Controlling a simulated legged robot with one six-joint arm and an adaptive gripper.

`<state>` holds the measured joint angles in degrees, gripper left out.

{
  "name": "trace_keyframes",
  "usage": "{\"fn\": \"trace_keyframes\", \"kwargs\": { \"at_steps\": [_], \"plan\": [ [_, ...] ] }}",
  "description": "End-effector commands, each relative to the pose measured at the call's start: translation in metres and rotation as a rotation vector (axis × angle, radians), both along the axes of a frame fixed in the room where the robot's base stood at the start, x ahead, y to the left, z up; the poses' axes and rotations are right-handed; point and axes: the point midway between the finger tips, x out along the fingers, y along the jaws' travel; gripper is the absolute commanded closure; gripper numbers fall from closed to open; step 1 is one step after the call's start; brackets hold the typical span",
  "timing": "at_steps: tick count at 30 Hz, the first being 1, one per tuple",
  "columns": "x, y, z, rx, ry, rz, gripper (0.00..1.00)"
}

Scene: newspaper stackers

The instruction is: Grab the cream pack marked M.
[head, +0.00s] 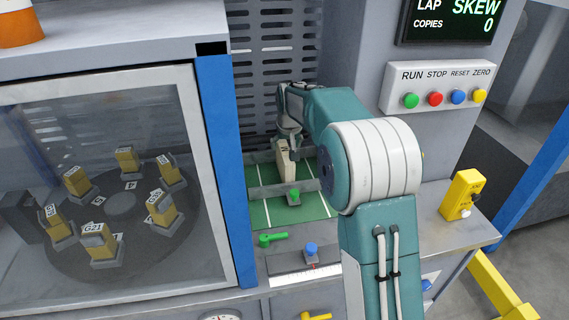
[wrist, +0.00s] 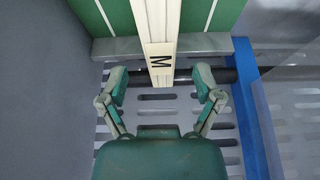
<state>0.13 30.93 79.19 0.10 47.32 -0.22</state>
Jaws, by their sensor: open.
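The cream pack (head: 283,161) stands on the green mat in the recess, in front of the slotted back wall in the head view. In the wrist view the pack (wrist: 161,58) shows its end with a black M, at the top centre. My gripper (wrist: 162,82) is open, with one finger on each side of the pack's marked end. A gap shows between each finger and the pack. In the head view my gripper (head: 291,140) is at the pack's top and partly hidden by my arm.
The green mat (head: 258,214) has white lines and a grey bar across it. A green knob (head: 293,197), a green lever (head: 272,239) and a blue knob (head: 311,249) are nearer. A blue post (head: 225,170) and a glazed cabinet with yellow packs (head: 101,243) stand left.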

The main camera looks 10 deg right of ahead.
Motion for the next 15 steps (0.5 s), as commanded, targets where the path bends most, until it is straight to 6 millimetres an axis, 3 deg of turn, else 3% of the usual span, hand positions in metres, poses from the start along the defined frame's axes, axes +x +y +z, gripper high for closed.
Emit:
{"fn": "trace_keyframes", "kwargs": {
  "at_steps": [6, 15],
  "plan": [
    [0.014, 0.001, -0.031, 0.0, 0.002, 0.0, 0.17],
    [0.016, 0.001, -0.035, 0.0, 0.0, 0.0, 0.17]
  ]
}}
